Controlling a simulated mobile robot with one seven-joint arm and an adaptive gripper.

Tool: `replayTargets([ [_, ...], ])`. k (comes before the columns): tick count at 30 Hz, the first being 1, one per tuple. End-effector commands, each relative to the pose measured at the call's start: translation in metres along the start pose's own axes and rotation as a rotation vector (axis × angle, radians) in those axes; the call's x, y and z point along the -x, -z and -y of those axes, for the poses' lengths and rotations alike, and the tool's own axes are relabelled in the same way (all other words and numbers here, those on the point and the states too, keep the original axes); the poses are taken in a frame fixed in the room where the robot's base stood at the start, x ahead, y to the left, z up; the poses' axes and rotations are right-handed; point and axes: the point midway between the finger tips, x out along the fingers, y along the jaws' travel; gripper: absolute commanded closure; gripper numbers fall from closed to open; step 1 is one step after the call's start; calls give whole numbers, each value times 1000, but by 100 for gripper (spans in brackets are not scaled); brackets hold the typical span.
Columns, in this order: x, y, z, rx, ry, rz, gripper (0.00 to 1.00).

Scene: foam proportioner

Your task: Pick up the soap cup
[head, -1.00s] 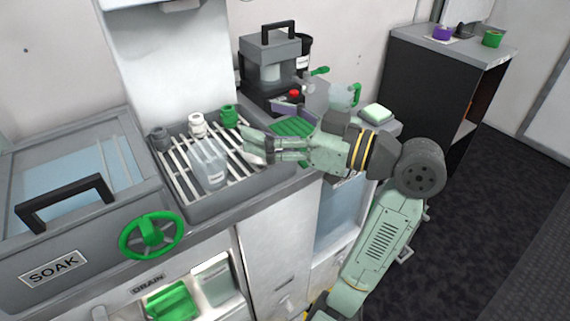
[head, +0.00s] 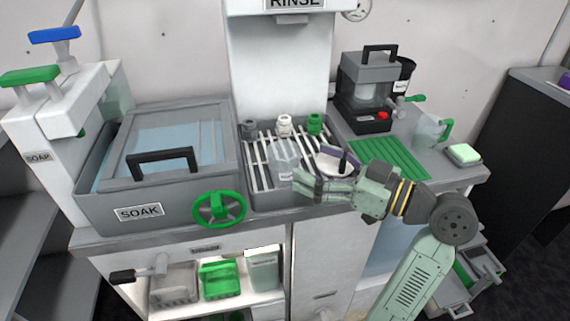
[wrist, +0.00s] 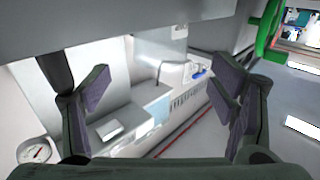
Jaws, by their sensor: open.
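A clear, empty-looking cup (head: 284,158) with a small white label stands upright on the slatted rinse rack (head: 258,180). I take it to be the soap cup, but its label is too small to read. My gripper (head: 309,170) is open, its fingers pointing left, just right of and in front of the cup in the head view. I cannot tell whether they touch it. In the wrist view, my gripper (wrist: 165,100) shows two purple-padded fingers wide apart with nothing between them; the cup does not show there.
The SOAK tank (head: 85,205) with its green wheel (head: 220,208) is left of the rack. Bottle-like knobs (head: 284,125) line the rack's back. Right are a green mat (head: 390,157), a clear pitcher (head: 430,130) and a soap bar (head: 463,154). A SOAP dispenser (head: 50,150) stands far left.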

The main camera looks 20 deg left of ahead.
Motion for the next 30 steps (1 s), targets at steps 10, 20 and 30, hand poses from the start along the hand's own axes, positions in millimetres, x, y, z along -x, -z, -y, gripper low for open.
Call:
replayTargets([
  [10,-39,5,2,1,6,1,22],
  [20,-73,3,1,2,3,1,22],
  [30,-72,2,1,3,2,0,32],
])
